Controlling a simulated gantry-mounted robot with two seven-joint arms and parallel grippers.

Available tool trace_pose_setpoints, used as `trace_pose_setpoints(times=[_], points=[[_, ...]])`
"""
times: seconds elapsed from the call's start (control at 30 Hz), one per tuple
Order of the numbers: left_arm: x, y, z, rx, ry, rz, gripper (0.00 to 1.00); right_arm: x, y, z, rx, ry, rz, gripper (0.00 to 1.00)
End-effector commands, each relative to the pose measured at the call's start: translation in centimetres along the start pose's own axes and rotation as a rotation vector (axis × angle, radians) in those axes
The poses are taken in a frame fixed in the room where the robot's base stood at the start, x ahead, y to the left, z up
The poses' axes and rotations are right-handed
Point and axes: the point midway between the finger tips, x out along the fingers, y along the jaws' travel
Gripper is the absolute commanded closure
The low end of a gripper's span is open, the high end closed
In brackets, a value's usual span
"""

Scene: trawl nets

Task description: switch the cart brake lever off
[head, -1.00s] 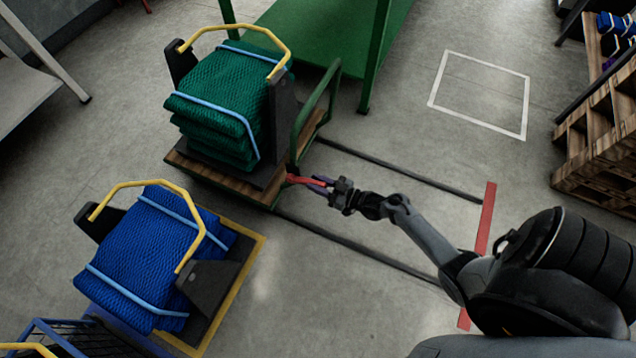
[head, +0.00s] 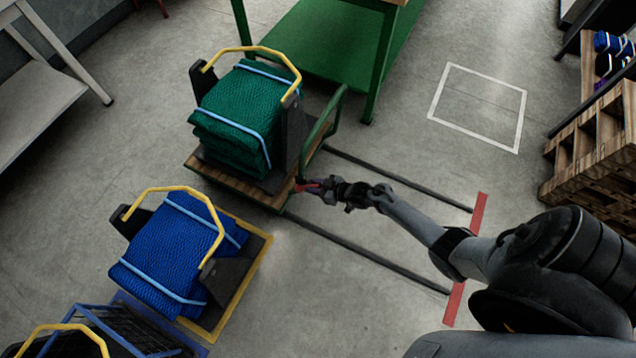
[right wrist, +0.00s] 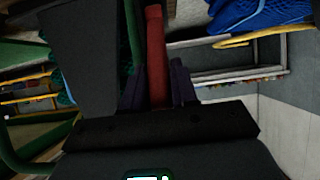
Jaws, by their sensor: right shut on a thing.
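The cart (head: 237,184) has a wooden deck and a green frame and carries a bundle of green net (head: 235,118) in a dark cradle with a yellow handle. The red brake lever (head: 300,187) is at the cart's near right end. In the right wrist view the red lever (right wrist: 155,55) runs up between the dark fingers. My right gripper (head: 312,187) is shut on the lever; it also shows in the right wrist view (right wrist: 158,88). The gripper hides part of the lever. My left gripper is not in view.
Two dark floor rails (head: 400,180) run from the cart to red end marks (head: 480,215). A blue net bundle (head: 172,248) sits in a yellow-edged floor square below the cart. A green table (head: 330,45) stands behind. A white floor square (head: 478,107) is empty.

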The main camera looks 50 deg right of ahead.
Motion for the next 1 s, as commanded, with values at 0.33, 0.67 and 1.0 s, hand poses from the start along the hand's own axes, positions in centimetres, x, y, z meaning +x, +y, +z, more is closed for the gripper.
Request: trace_pose_setpoints(times=[0.33, 0.67, 1.0], points=[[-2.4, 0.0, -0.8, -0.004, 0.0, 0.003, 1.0, 0.5, 0.0, -1.2, 0.001, -0.112, 0.0, 1.0], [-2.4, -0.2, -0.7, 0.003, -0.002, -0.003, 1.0, 0.6, 0.0, -1.0, 0.001, -0.123, 0.0, 1.0], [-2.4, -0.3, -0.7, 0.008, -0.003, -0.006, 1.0, 0.6, 0.0, -1.1, 0.001, -0.121, 0.0, 0.51]])
